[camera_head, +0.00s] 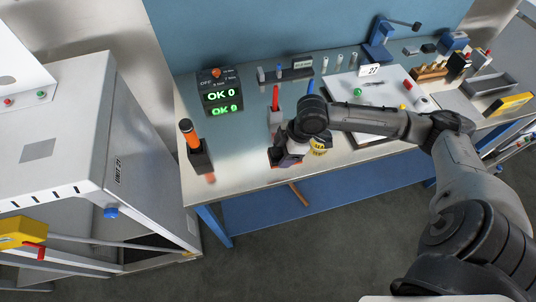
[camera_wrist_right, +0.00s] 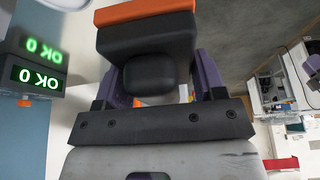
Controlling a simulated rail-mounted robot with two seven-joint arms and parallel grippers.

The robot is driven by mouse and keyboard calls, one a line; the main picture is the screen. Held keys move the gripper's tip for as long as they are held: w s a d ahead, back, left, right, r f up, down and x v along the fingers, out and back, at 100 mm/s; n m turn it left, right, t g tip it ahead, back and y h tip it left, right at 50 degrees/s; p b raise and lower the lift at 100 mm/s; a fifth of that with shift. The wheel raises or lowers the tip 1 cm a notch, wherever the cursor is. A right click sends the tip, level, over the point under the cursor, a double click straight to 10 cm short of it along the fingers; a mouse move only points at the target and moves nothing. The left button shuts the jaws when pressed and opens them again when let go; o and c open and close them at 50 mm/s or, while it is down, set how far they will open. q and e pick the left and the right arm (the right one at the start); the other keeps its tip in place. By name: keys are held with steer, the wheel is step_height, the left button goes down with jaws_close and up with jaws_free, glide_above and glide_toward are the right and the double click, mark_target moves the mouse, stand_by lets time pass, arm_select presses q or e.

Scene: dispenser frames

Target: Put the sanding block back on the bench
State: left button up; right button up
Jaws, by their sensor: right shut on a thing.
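The sanding block (camera_wrist_right: 148,42) is a dark block with an orange layer, seen close up in the right wrist view. My right gripper (camera_wrist_right: 155,85) is shut on it, with a purple finger on each side. In the head view my right gripper (camera_head: 287,154) is over the front part of the bench (camera_head: 236,172), and the block is mostly hidden there by the gripper and arm. I cannot tell whether the block touches the bench top. My left gripper is not in view.
A dark holder with an orange-handled tool (camera_head: 193,140) stands left of the gripper. The display unit (camera_head: 221,92) reads OK 0. A yellow-labelled item (camera_head: 319,146) is close on the right. A white board (camera_head: 378,88) lies further right. Bare bench shows between holder and gripper.

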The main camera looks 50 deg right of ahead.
mark_target(272, 152)
steer(key=w+a, duration=0.2)
steer(key=shift+w+f+n, duration=0.15)
steer(key=shift+w+n, duration=0.15)
steer(key=shift+n, duration=0.1)
steer(key=w+f, duration=0.2)
steer(key=w, duration=0.1)
steer(key=w+a+f, duration=0.1)
steer(key=w+f, duration=0.1)
steer(key=w, duration=0.1)
steer(key=w+f+b, duration=0.1)
steer(key=w+f, duration=0.1)
steer(key=w, duration=0.2)
steer(key=shift+w+a+f, duration=0.1)
steer(key=shift+a+f, duration=0.05)
steer(key=shift+a, duration=0.15)
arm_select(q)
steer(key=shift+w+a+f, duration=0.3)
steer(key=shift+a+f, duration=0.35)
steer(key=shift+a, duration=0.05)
arm_select(e)
steer(key=shift+f, duration=2.05)
steer(key=shift+f, duration=0.15)
steer(key=o, duration=0.9)
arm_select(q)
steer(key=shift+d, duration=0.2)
